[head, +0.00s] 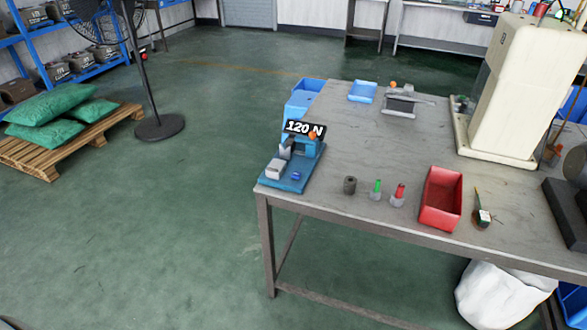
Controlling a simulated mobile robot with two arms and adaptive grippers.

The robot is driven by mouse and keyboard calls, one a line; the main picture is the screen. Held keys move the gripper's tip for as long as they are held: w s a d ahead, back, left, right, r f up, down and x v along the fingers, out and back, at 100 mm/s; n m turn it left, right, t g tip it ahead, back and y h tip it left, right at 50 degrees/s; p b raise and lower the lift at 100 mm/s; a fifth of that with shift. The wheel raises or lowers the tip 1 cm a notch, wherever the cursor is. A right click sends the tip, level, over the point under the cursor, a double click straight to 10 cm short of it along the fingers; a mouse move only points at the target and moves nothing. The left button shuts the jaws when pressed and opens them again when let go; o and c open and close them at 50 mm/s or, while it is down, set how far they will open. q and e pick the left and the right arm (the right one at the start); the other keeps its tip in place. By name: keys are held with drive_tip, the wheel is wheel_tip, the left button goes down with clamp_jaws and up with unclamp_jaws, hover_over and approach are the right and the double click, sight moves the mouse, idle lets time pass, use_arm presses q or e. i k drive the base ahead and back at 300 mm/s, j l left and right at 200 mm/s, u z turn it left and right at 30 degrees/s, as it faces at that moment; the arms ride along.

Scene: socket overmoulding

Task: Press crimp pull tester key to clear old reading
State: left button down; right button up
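The crimp pull tester (291,170) stands at the left front corner of the grey workbench in the head view. It has a blue base, a grey clamp block and a dark display (305,129) that reads "120 N". A small blue key (296,176) sits on the front of its base. An orange knob-like part shows beside the display. Neither of my grippers is in view, so nothing is touching the tester.
On the workbench (380,150) stand a dark cylinder (350,185), a green-topped part (376,189), a red-topped part (398,195), a red bin (441,199) and a cream machine (511,85). A fan (150,90) and a pallet (50,165) stand left. The green floor before the bench is clear.

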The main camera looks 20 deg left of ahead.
sight(295, 175)
drive_tip(key=i+l+u, duration=0.4)
drive_tip(key=i+l, duration=0.15)
drive_tip(key=i+l+u, duration=0.2)
drive_tip(key=l, duration=0.25)
drive_tip(key=i+l+u, duration=0.4)
drive_tip(key=l, duration=0.45)
drive_tip(key=i, duration=0.05)
